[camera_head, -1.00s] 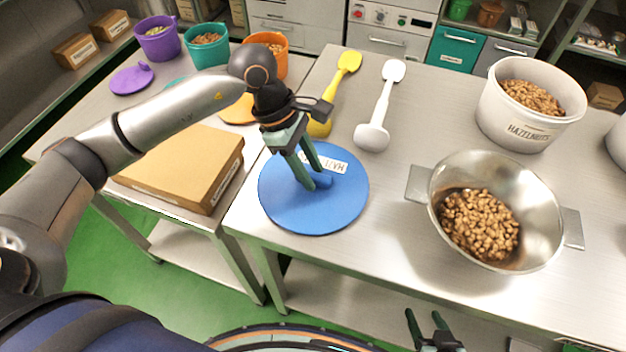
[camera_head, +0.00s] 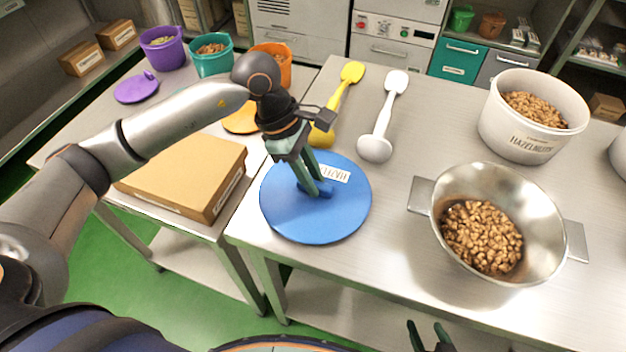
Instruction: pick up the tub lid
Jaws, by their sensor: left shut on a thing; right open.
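The blue round tub lid (camera_head: 340,215) lies at the left front part of the steel table, with a white label on it. My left gripper (camera_head: 318,190) reaches down over the lid and is shut on its raised blue handle; the fingers partly hide the handle. I cannot tell whether the lid touches the table. My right gripper (camera_head: 428,335) is open and empty at the bottom edge of the view, low in front of the table, mostly cut off. The white hazelnut tub (camera_head: 520,143) stands open at the back right, full of nuts.
A steel pan of nuts (camera_head: 455,200) stands right of the lid. A yellow scoop (camera_head: 345,85) and a white scoop (camera_head: 385,115) lie behind it. A cardboard box (camera_head: 175,170) is on the left table, with purple, teal and orange tubs (camera_head: 283,72) behind.

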